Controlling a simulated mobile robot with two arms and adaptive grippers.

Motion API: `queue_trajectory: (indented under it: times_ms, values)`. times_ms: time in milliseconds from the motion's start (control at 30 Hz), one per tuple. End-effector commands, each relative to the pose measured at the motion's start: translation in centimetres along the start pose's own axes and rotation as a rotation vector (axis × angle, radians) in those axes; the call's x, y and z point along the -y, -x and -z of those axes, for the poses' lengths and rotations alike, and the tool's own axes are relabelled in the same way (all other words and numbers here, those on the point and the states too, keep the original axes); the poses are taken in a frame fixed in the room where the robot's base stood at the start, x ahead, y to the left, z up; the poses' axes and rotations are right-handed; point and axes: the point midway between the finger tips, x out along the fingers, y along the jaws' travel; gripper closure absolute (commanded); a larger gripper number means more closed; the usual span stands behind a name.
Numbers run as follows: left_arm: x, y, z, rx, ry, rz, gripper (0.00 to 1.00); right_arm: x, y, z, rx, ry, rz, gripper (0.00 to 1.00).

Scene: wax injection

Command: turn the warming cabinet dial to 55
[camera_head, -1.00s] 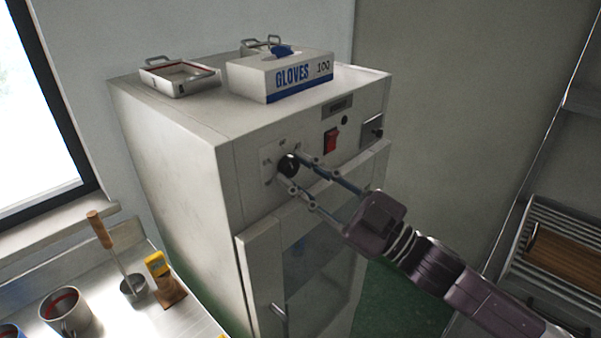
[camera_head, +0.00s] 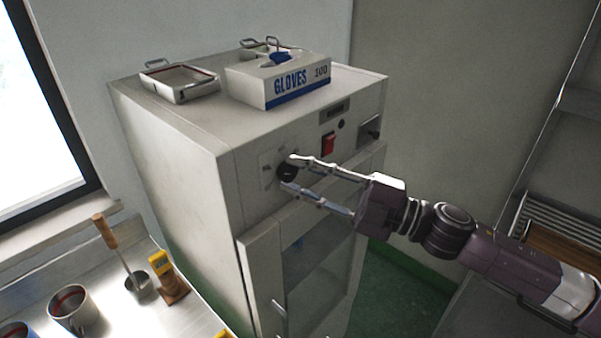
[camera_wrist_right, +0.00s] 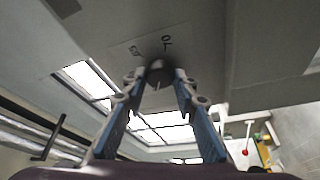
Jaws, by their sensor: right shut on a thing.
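The warming cabinet (camera_head: 180,150) is a tall pale box with a control panel along its upper front. Its black dial (camera_head: 287,172) sits at the left of the panel on a light scale plate (camera_head: 267,171). My right gripper (camera_head: 287,172) is shut on the dial, one finger above and one below it. In the right wrist view the dial (camera_wrist_right: 159,72) sits between the fingertips, with a white pointer line on it. A few scale marks show beside it, but I cannot read the setting. My left gripper is not in view.
A red switch (camera_head: 328,144) and small display (camera_head: 334,112) are right of the dial. A glove box (camera_head: 290,95) and metal trays (camera_head: 180,84) stand on top. A metal bench (camera_head: 110,275) with cups and a ladle is at left.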

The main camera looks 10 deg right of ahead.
Motion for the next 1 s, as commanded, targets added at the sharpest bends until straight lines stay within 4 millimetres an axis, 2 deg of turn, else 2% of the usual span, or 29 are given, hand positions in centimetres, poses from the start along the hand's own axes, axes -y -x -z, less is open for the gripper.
queue_trajectory:
  times_ms: [467,500,633,667,1000]
  values:
    - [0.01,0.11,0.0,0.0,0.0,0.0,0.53,-0.03,-0.01,-0.02,0.0,0.015,0.005,0.98]
    - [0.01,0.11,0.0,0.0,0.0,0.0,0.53,-0.03,-0.01,-0.01,0.0,0.015,0.005,0.72]
    - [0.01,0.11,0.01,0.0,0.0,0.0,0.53,-0.03,-0.01,-0.01,0.0,0.015,0.005,0.58]
    - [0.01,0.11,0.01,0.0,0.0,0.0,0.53,-0.02,-0.01,-0.01,0.0,0.014,0.005,0.56]
    - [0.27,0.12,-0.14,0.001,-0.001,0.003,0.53,0.05,0.18,-0.04,0.001,0.013,0.006,0.56]
